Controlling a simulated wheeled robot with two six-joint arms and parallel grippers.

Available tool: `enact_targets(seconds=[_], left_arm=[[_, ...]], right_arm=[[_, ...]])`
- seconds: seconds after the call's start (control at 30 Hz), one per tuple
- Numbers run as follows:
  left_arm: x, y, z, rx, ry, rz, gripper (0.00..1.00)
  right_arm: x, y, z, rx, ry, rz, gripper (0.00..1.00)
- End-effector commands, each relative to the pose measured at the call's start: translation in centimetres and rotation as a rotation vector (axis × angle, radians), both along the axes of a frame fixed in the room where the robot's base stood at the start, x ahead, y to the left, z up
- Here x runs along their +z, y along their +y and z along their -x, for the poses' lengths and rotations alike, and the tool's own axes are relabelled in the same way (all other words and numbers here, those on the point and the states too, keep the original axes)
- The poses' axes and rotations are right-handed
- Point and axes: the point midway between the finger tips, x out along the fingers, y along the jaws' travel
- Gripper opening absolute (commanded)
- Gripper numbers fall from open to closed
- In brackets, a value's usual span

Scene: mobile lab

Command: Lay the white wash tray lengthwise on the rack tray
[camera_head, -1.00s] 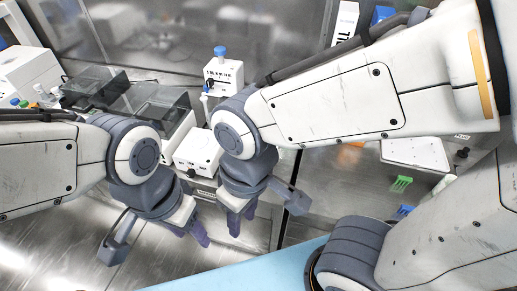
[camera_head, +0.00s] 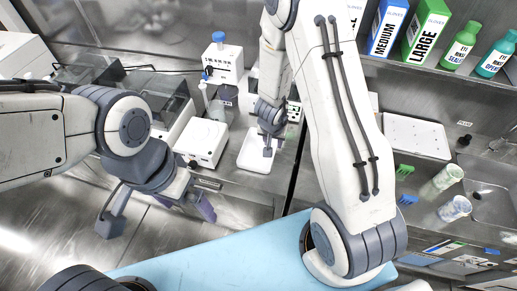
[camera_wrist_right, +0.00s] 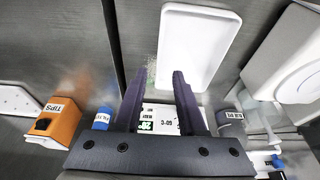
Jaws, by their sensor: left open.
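The white wash tray (camera_head: 254,160) lies on the bench beside a small white box. It also shows in the right wrist view (camera_wrist_right: 195,35), long side pointing away. My right gripper (camera_head: 268,147) hangs over it in the head view. In the wrist view my right gripper (camera_wrist_right: 160,73) has its fingers apart with nothing clearly held; one fingertip overlaps the tray's near end, and contact cannot be told. A white perforated tray (camera_head: 417,137), probably the rack tray, lies to the right. My left gripper (camera_head: 205,207) is open and empty, left of the wash tray.
A white box (camera_head: 203,142) stands close left of the wash tray. Green (camera_head: 404,171) and blue racks and beakers (camera_head: 447,177) stand near the perforated tray. Boxes and bottles (camera_head: 462,45) fill the shelf behind. An orange tips box (camera_wrist_right: 57,120) shows in the wrist view.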

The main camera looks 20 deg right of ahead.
Motion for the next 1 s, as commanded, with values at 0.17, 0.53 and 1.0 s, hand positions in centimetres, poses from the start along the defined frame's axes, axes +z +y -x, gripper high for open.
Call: enact_targets(seconds=[0.17, 0.53, 1.0], left_arm=[[-2.0, 0.0, 0.0, -0.001, 0.0, 0.0, 1.0], [-3.2, 0.0, 0.0, -0.002, 0.0, 0.0, 1.0], [-3.8, 0.0, 0.0, -0.002, 0.0, 0.0, 1.0]], right_arm=[[-3.3, -0.7, -0.6, -0.007, 0.002, 0.005, 0.4], [-6.5, -1.4, -1.8, -0.004, 0.002, 0.003, 0.4], [-9.6, -2.2, -2.9, -0.003, 0.001, 0.003, 0.4]])
